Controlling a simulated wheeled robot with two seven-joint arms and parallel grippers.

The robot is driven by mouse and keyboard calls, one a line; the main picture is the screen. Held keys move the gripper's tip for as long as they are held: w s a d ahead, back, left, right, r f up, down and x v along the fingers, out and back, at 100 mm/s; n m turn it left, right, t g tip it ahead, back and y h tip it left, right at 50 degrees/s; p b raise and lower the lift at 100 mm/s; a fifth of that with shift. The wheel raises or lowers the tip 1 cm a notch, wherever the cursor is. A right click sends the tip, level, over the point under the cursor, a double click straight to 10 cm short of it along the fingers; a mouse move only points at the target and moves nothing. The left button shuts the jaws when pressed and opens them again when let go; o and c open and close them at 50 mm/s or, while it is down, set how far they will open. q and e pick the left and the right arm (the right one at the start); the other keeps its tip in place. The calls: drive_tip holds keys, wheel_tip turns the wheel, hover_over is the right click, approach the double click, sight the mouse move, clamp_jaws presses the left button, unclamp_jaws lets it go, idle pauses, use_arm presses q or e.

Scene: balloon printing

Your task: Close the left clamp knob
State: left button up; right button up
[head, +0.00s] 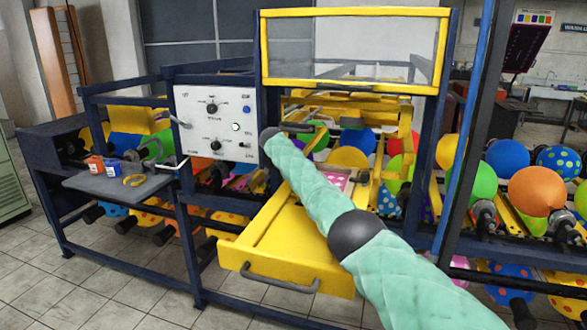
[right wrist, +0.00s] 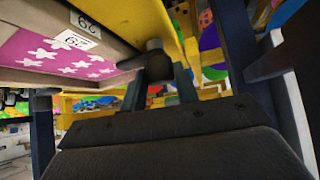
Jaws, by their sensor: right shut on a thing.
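My right arm comes in from the lower right in the head view, and its gripper (head: 296,128) is at the left side of the yellow press frame, just right of the control panel. The hand is partly hidden behind my own arm. In the right wrist view the dark fingers (right wrist: 157,88) are shut around a dark grey clamp knob (right wrist: 155,62) under the yellow frame bar. The knob is beside the printing screen (right wrist: 60,48), which is pink with white flower shapes and has paper number labels. In the head view the knob cannot be made out. My left gripper is not in view.
The control panel (head: 216,123) stands close left of the hand. A clear yellow-framed guard (head: 352,50) is raised above. A yellow drawer (head: 262,243) with a grey handle lies below. A grey side shelf (head: 110,186) holds ink pots and a yellow tool. Racks of balloons stand around.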

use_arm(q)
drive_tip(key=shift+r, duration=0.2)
use_arm(e)
drive_tip(key=o, duration=1)
drive_tip(key=shift+c, duration=0.2)
drive_tip(key=shift+s+r, duration=0.1)
drive_tip(key=shift+r, duration=0.05)
drive_tip(key=shift+p+v, duration=1.05)
drive_tip(key=shift+p, duration=0.2)
drive_tip(key=p+v, duration=0.2)
drive_tip(key=v, duration=0.2)
drive_tip(key=shift+a, duration=0.15)
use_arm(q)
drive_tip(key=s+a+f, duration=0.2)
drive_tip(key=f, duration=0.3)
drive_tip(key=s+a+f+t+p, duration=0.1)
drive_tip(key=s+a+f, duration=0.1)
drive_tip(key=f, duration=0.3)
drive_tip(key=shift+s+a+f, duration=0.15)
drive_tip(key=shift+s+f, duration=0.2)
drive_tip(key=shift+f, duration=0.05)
use_arm(e)
drive_tip(key=shift+s+a+r, duration=0.25)
drive_tip(key=shift+s+r, duration=0.2)
